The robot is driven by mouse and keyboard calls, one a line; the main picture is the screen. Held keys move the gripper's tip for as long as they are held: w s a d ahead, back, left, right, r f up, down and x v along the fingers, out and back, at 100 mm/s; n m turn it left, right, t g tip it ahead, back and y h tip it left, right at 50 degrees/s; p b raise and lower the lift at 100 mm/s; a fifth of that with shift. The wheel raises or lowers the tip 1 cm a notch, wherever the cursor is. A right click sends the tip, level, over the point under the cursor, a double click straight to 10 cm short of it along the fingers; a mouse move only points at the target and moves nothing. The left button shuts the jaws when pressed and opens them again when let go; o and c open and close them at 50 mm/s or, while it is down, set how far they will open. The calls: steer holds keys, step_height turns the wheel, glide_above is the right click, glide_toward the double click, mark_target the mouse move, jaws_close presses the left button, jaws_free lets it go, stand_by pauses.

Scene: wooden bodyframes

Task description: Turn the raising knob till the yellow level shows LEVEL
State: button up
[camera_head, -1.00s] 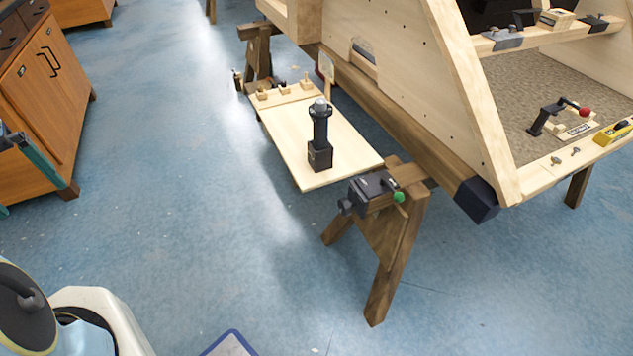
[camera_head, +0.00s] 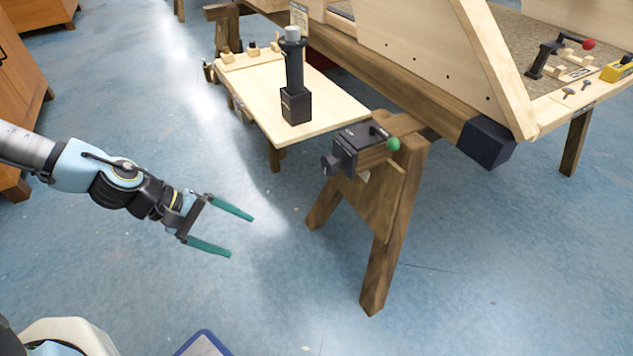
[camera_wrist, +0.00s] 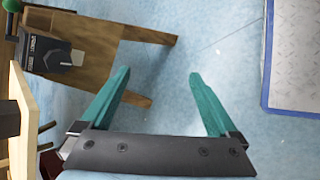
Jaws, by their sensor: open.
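My gripper (camera_head: 242,233) is open and empty, with two teal fingers, over the floor left of the near trestle. I cannot tell for sure that this is the raising knob. The box shows in the wrist view (camera_wrist: 45,52), apart from the fingers. The yellow level (camera_head: 618,69) lies on the wooden frame at the far right; its reading is too small to tell.
A wooden board (camera_head: 330,110) beside the frame carries a black post tool (camera_head: 294,85). The near trestle (camera_head: 385,230) stands below the clamp box. A red-tipped lever (camera_head: 545,58) is on the frame. Floor around my gripper is clear. A blue-edged mat (camera_wrist: 295,55) lies right.

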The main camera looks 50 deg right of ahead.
steer(key=s+d+f+n+g+h+b, duration=0.1)
steer(key=s+d+h+b, duration=0.15)
steer(key=d, duration=0.25)
steer(key=s+d+f+n+g+h+b, duration=0.1)
steer(key=d+f+h+b, duration=0.15)
steer(key=d, duration=0.25)
steer(key=n+t+h+b, duration=0.2)
steer(key=n+h+b, duration=0.3)
steer(key=h+b, duration=0.1)
glide_toward(326, 167)
steer(key=b+x, duration=0.1)
steer(key=x, duration=1)
steer(key=shift+d, duration=0.15)
steer(key=shift+f, duration=0.1)
steer(key=c, duration=1.4)
